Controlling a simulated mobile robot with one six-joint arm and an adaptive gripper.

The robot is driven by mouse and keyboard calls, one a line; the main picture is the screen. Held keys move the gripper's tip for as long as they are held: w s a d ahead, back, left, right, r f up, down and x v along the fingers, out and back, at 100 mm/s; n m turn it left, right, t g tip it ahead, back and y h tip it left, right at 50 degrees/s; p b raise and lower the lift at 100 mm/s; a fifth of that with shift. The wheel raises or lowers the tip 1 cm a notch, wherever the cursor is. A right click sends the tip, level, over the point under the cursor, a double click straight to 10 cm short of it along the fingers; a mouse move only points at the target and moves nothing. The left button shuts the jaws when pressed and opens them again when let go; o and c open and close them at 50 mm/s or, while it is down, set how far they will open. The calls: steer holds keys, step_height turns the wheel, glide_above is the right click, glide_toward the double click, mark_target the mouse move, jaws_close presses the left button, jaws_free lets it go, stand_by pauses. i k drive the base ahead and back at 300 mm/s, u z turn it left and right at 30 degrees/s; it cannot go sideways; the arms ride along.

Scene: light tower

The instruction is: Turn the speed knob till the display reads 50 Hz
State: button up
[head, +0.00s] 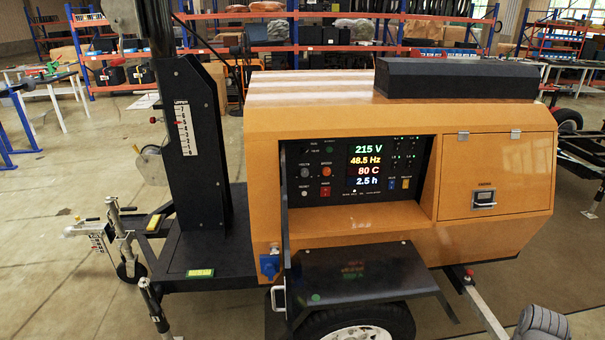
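The display (367,166) is lit on the black control panel (342,195) of the orange generator trailer in the head view. It reads 215 V, 48.5 Hz, 80 C and 2.5 h from top to bottom. Left of it are a grey round control (305,172) and an orange-red round control (326,172), above a pale one (304,190) and a red square one (325,191). The labels are too small to read, so I cannot tell which control is the speed knob. My gripper is not in view.
The black mast (195,140) stands at the left. Shelves (300,35) line the back. Open floor (60,225) shows at left.

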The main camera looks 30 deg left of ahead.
mark_target(326, 171)
steer(key=u, duration=0.3)
steer(key=i, duration=0.55)
steer(key=u, duration=0.65)
steer(key=i, duration=0.4)
steer(key=u, duration=0.3)
steer(key=k, duration=0.9)
steer(key=u, duration=0.15)
steer(key=i, duration=0.5)
